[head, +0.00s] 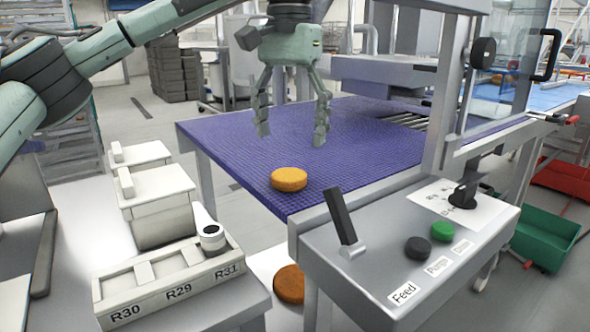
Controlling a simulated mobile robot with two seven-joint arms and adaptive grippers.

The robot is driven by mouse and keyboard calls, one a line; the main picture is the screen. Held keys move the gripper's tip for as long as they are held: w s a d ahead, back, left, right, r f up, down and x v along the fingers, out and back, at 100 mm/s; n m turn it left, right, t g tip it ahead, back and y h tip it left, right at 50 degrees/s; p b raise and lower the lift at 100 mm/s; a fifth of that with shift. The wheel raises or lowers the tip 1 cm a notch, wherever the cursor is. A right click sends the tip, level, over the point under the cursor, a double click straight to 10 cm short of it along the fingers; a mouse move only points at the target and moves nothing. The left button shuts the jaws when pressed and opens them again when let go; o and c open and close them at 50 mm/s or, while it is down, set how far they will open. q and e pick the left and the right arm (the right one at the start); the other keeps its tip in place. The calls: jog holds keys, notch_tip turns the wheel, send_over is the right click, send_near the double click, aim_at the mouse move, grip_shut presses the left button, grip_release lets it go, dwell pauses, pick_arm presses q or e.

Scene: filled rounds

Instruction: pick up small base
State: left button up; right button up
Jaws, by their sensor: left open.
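A small round golden-orange base (289,179) lies flat on the blue mesh belt (235,160), close to its near corner. My left gripper (292,134) points down over the belt with its two fingers spread wide and nothing between them. In the picture the fingertips are above the base and apart from it. My right gripper does not show.
Another brown-orange round (289,284) sits lower down, partly hidden by the machine. A control panel (385,270) with a black lever (341,216) stands right of the base. A labelled tray (165,278) is at lower left. A green bin (545,238) is at right.

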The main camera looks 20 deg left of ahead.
aim_at(289, 169)
pick_arm(q)
notch_tip(289, 169, down, 7)
jog(key=shift+a+r, duration=0.1)
jog(key=shift+a, duration=0.05)
jog(key=c, duration=0.9)
